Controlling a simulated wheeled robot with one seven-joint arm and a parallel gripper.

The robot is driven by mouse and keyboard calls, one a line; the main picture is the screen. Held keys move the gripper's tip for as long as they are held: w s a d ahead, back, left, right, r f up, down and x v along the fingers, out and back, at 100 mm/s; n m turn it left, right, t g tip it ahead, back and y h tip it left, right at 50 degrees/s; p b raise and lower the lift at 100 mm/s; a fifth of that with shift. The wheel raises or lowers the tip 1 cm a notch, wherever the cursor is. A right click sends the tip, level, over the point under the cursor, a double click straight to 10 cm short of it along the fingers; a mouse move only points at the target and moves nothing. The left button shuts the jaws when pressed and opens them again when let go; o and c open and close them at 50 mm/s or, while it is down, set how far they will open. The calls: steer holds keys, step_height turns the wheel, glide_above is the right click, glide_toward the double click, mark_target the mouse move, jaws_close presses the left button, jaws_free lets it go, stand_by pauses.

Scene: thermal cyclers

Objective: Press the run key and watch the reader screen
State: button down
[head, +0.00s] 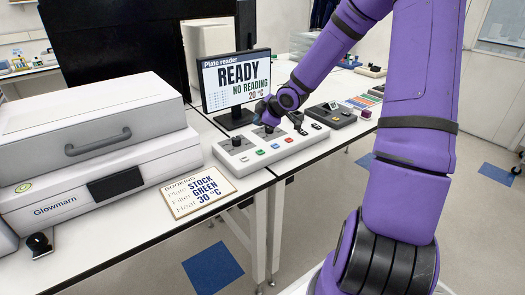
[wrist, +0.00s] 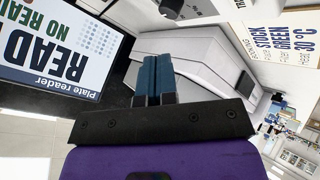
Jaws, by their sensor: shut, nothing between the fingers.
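The reader screen (head: 238,82) stands on the bench and reads "Plate reader", "READY", "NO READING", "20 °C". It also shows, tilted and cut off, at the left of the wrist view (wrist: 60,50). The pale control panel (head: 300,147) lies in front of it, with dark knobs and several small coloured keys, among them green, blue and red. I cannot read which is the run key. My gripper (wrist: 155,68) is shut and empty. In the head view it is over the back of the panel, by a knob, partly hidden; contact cannot be told.
A large white Glowmarn machine (head: 75,140) with a grey handle stands at left. A booking card (head: 198,186) in front reads STOCK, GREEN, 30 °C. A dark grey device (head: 331,115) sits right of the panel. The bench's front edge runs close by the panel.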

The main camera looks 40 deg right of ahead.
mark_target(260, 152)
steer(key=shift+f, duration=0.1)
steer(key=shift+f, duration=4.3)
steer(key=shift+f, duration=0.15)
steer(key=shift+f, duration=0.25)
steer(key=shift+f, duration=0.4)
steer(key=shift+r, duration=0.8)
steer(key=shift+r, duration=2.55)
